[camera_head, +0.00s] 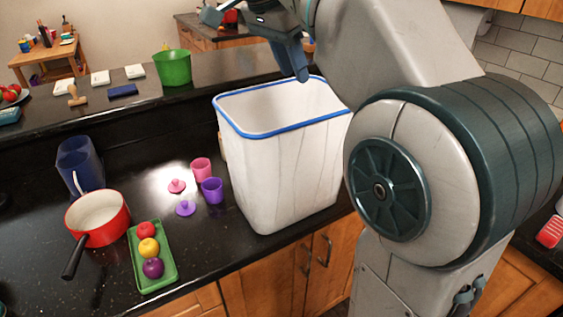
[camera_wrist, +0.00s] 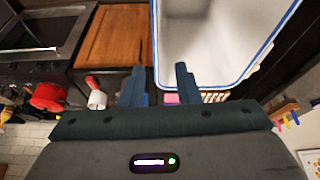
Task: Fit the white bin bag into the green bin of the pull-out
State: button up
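The white bin bag (camera_head: 285,160) stands upright on the dark counter, its mouth open and edged by a blue rim. It also shows in the wrist view (camera_wrist: 205,40), at the top right. My gripper (camera_head: 296,65) is above the bag's far rim. In the wrist view my gripper (camera_wrist: 158,72) has its two fingers apart, with nothing held. One blue rim edge runs between the fingers in that picture; whether they straddle it or hover above it, I cannot tell. I see no opened pull-out and no green bin in it.
A green bucket (camera_head: 173,67) stands on the raised ledge behind. Left of the bag are pink and purple cups (camera_head: 212,190), a green tray (camera_head: 152,258) with fruit, and a red pot (camera_head: 98,218). Wooden cabinet doors (camera_head: 270,280) lie below the counter, closed where visible.

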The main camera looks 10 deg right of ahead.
aim_at(315, 120)
jog(key=shift+m, duration=0.5)
jog(key=x, duration=0.4)
jog(key=b+x, duration=0.1)
jog(key=x, duration=0.3)
jog(key=b+x, duration=0.1)
jog(key=x, duration=0.3)
jog(key=shift+s+d+f, duration=0.15)
jog(key=shift+s+d, duration=0.1)
jog(key=shift+d, duration=0.1)
jog(key=shift+w+d+f, duration=0.1)
jog(key=shift+d+f, duration=0.05)
jog(key=shift+f, duration=0.2)
jog(key=shift+f, duration=0.25)
grip_shut()
